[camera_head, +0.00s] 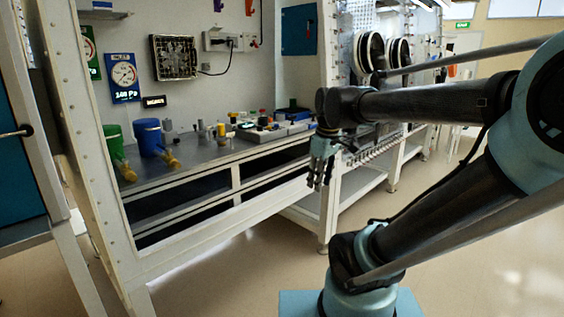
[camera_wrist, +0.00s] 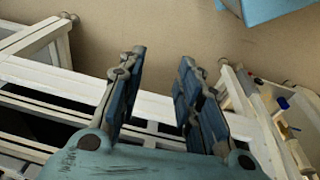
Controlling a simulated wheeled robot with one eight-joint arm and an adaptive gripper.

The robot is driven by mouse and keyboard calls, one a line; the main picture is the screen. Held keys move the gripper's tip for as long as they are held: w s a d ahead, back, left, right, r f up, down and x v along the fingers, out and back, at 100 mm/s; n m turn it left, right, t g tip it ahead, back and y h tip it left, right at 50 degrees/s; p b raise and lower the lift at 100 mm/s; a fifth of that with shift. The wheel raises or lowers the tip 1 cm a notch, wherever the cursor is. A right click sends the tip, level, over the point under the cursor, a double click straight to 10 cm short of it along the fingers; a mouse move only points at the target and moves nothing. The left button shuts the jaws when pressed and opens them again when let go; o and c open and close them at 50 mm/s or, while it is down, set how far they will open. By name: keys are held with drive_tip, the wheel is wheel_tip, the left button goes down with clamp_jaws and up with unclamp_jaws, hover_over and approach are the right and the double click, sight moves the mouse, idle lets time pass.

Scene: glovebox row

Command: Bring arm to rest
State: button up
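My gripper (camera_head: 321,172) hangs at the end of my dark arm in the head view, pointing down. Behind the fingers are the white bench rail and the beige floor. My arm is stretched from the right side of the head view across to the gripper.
A glovebox bench (camera_head: 185,172) bears a blue cup (camera_head: 148,134), a green cup (camera_head: 113,141) and several small items. A white post (camera_head: 328,215) stands close behind my gripper. Round black glove ports (camera_head: 369,52) are farther right. The floor (camera_head: 240,285) in front is clear.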

drive_tip(key=s+d+f+m, duration=0.7)
drive_tip(key=s+f+m, duration=0.2)
drive_tip(key=f, duration=0.4)
drive_tip(key=shift+s+d+m+h, duration=0.2)
drive_tip(key=shift+m+h, duration=0.1)
drive_tip(key=shift+h, duration=0.1)
drive_tip(key=shift+f, duration=0.1)
